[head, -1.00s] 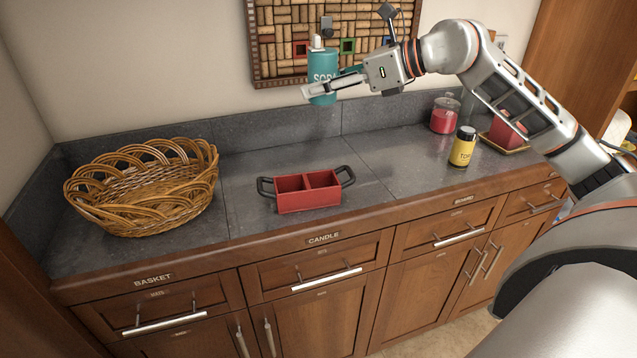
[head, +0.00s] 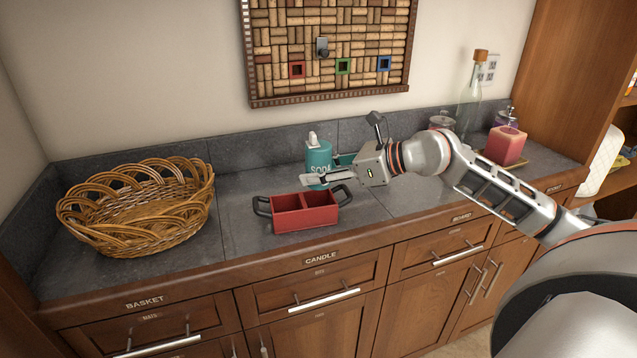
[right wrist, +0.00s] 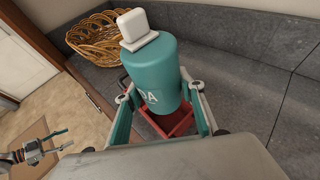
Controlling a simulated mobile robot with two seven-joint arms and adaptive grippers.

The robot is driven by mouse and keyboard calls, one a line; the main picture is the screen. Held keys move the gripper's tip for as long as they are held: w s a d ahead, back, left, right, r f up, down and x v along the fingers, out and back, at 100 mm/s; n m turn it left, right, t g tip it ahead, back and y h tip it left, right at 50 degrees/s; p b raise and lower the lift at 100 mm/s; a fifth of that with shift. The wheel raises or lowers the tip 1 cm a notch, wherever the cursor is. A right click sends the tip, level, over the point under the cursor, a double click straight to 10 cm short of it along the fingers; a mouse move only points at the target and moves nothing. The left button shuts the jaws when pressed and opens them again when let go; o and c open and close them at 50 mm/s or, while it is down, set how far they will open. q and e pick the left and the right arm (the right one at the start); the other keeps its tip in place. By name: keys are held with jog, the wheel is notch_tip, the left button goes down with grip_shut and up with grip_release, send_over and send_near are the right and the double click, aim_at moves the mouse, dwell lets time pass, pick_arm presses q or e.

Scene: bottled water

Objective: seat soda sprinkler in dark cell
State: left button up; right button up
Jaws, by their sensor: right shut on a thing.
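The soda sprinkler, a teal canister (head: 319,157) with a white cap and SODA lettering, is upright in my right gripper (head: 328,174). The gripper is shut around its body. The red two-cell caddy (head: 306,222) with dark handles stands on the counter. The sprinkler appears above and behind the caddy's right part, its base partly hidden by a finger. In the right wrist view the sprinkler (right wrist: 158,75) covers much of the caddy (right wrist: 168,128); I cannot tell which cell is darker. My left gripper (right wrist: 62,140) shows small at the lower left of that view, fingers apart, empty.
A wicker basket (head: 140,210) stands left of the caddy. A red candle (head: 505,146) and a glass bottle (head: 470,100) stand at the right back. A cork board (head: 330,50) hangs on the wall. Counter between basket and caddy is clear.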

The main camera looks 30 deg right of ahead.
aim_at(319, 187)
jog(key=shift+f, duration=1.5)
jog(key=shift+f+b, duration=0.3)
jog(key=shift+f, duration=0.15)
jog(key=shift+f, duration=0.2)
jog(key=o, duration=1.2)
jog(key=shift+r, duration=0.1)
